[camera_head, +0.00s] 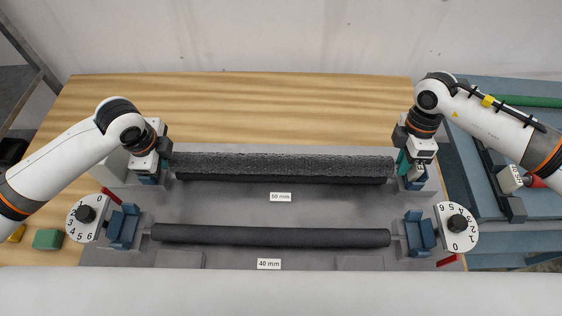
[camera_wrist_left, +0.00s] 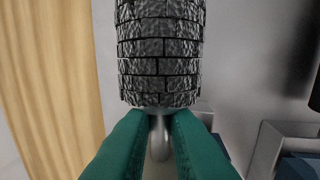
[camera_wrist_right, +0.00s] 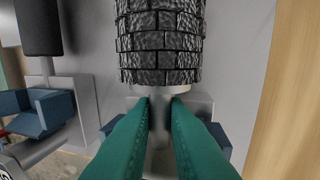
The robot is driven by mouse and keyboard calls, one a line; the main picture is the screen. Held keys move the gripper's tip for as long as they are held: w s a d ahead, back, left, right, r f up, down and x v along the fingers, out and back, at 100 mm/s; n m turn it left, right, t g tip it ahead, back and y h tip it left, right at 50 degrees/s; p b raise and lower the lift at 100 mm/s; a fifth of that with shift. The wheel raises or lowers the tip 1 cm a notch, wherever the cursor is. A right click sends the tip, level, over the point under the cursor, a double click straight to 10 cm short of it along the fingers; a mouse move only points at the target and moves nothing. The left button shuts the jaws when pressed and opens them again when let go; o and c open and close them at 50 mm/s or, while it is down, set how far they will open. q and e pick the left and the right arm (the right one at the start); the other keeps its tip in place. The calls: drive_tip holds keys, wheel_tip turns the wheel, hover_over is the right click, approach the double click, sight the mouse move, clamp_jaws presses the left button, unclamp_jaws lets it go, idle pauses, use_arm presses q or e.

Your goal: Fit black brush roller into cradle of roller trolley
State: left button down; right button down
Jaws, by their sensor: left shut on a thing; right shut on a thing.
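The black brush roller (camera_head: 280,163) has a rough, bristly surface and lies level across the back of the grey plate processor (camera_head: 300,208). My left gripper (camera_head: 152,172) is shut on its left shaft end; in the left wrist view the green fingers (camera_wrist_left: 160,135) close around the metal shaft below the brush (camera_wrist_left: 160,55). My right gripper (camera_head: 405,165) is shut on its right shaft end, and the right wrist view shows the fingers (camera_wrist_right: 160,110) on that shaft beside the brush (camera_wrist_right: 160,45). The roller trolley (camera_head: 503,181) seems to be on the blue surface at right, partly hidden by my right arm.
A smooth dark roller (camera_head: 270,236) sits in blue bearing blocks (camera_head: 123,226) at the front, above a 40 mm label. Another dark roller (camera_head: 285,180) shows just below the brush roller. Numbered dials (camera_head: 457,227) flank the blocks. The wooden surface (camera_head: 250,105) behind is clear.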

use_arm(q)
drive_tip(key=shift+r, duration=0.15)
use_arm(e)
drive_tip(key=shift+r, duration=0.1)
